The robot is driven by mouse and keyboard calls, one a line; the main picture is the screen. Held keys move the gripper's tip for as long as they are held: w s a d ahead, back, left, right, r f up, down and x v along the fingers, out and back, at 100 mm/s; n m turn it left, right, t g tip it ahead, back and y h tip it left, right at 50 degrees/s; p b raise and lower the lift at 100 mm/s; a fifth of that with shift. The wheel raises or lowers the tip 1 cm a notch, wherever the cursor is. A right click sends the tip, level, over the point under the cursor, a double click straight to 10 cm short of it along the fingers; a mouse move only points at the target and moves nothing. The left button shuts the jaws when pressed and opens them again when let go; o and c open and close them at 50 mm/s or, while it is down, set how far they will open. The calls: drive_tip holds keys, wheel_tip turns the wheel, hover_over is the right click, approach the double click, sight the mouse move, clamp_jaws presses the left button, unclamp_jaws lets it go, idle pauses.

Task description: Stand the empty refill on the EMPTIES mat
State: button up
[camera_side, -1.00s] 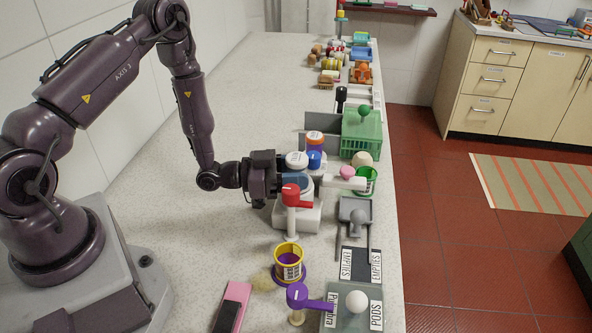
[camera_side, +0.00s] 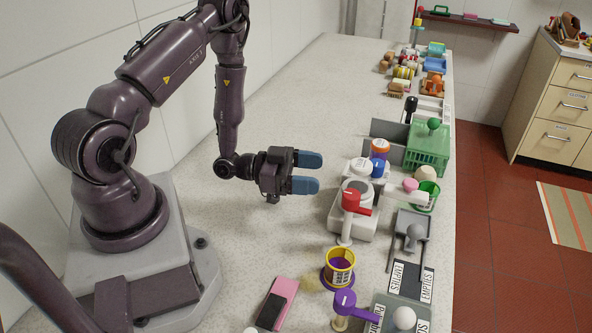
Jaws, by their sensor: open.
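The EMPTIES mat (camera_side: 412,284) is a dark panel with white EMPTIES labels on both sides, near the counter's right edge, and its middle is bare. I cannot tell for sure which thing is the empty refill. A yellow-rimmed cup (camera_side: 339,268) with purple inside stands left of the mat. A white round-topped device (camera_side: 350,212) with a red lever tap (camera_side: 351,203) in front stands further back. My gripper (camera_side: 315,173) is open and empty, its two blue fingers pointing right, above the counter and left of the device.
A grey tray with a ball-topped piece (camera_side: 413,236) lies behind the mat. A purple tap (camera_side: 345,302) and a tray with a white ball (camera_side: 404,317) stand in front. A green basket (camera_side: 428,150) is further back. The counter's left-middle is clear.

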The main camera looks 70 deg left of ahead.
drive_tip(key=w+a+r+g+y, duration=0.2)
drive_tip(key=w+a+r+y, duration=0.1)
drive_tip(key=r+y, duration=0.15)
drive_tip(key=w+a+r+g+y, duration=0.2)
drive_tip(key=a+r+y, duration=0.15)
drive_tip(key=r, duration=0.25)
drive_tip(key=s+d+r+n+g+y, duration=0.3)
drive_tip(key=s+d+r+n, duration=0.2)
drive_tip(key=s+r, duration=0.4)
wheel_tip(320, 180, up, 4)
drive_tip(key=shift+s+d+f+g+y, duration=0.1)
drive_tip(key=shift+s+d+g+y, duration=0.2)
drive_tip(key=shift+d+y, duration=0.15)
drive_tip(key=shift+o, duration=0.4)
drive_tip(key=s+d+r+n+g+h, duration=0.1)
drive_tip(key=s+d+r+g+h, duration=0.1)
drive_tip(key=s+d, duration=0.3)
drive_tip(key=s, duration=0.4)
drive_tip(key=shift+d, duration=0.4)
